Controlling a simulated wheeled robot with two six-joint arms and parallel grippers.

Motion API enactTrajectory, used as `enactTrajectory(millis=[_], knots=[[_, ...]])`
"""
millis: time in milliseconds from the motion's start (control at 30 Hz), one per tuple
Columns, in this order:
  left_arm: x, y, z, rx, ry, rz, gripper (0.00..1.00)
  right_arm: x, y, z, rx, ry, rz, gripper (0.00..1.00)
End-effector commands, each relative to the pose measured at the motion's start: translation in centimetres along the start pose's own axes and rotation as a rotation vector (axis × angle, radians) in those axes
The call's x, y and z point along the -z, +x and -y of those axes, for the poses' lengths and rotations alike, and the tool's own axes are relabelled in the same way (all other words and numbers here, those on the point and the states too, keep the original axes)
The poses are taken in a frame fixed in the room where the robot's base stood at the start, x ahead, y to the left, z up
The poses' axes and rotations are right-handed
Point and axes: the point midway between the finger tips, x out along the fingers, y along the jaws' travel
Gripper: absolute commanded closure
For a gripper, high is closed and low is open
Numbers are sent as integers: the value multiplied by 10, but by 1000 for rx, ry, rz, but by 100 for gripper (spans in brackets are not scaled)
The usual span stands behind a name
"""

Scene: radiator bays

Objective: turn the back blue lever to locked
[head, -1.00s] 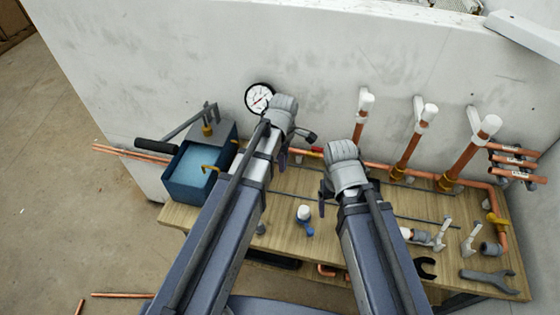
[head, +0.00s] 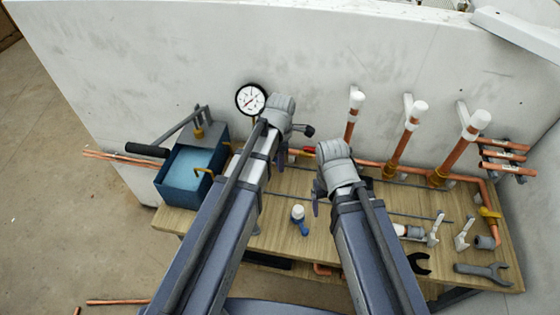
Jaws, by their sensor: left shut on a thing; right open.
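My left gripper (head: 284,153) is over the copper pipe run at the foot of the wall, just right of the gauge. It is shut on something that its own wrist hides. A small valve with a blue lever and white cap (head: 299,219) stands on the bench between my arms, nearer to me. My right gripper (head: 317,190) is open above the bench, left of its wrist and partly hidden by it, apart from the blue-lever valve.
A round gauge (head: 250,99) stands by the wall. A blue tank with a pump handle (head: 190,175) is at the bench's left end. A red lever (head: 309,150) is on the pipe. White-capped copper risers (head: 405,140) stand at right. Fittings and a wrench (head: 483,274) lie front right.

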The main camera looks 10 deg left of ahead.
Motion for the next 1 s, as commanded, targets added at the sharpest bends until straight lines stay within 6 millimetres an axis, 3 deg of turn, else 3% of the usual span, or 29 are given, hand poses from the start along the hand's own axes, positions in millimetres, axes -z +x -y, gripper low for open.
enactTrajectory(millis=[333, 367, 633, 1000], knots=[[0, 0, 0, 0, -2, 1, 100, 0, 0, 0, 0, 0, 0, 20], [0, 0, 0, 0, -2, 1, 70, 0, 0, 0, 0, 0, 0, 20], [0, 0, 0, 0, -2, 1, 41, 0, 0, 0, 0, 0, 0, 20], [0, -4, 0, 0, -1, 0, 41, 0, -4, 0, 0, 0, 0, 20]])
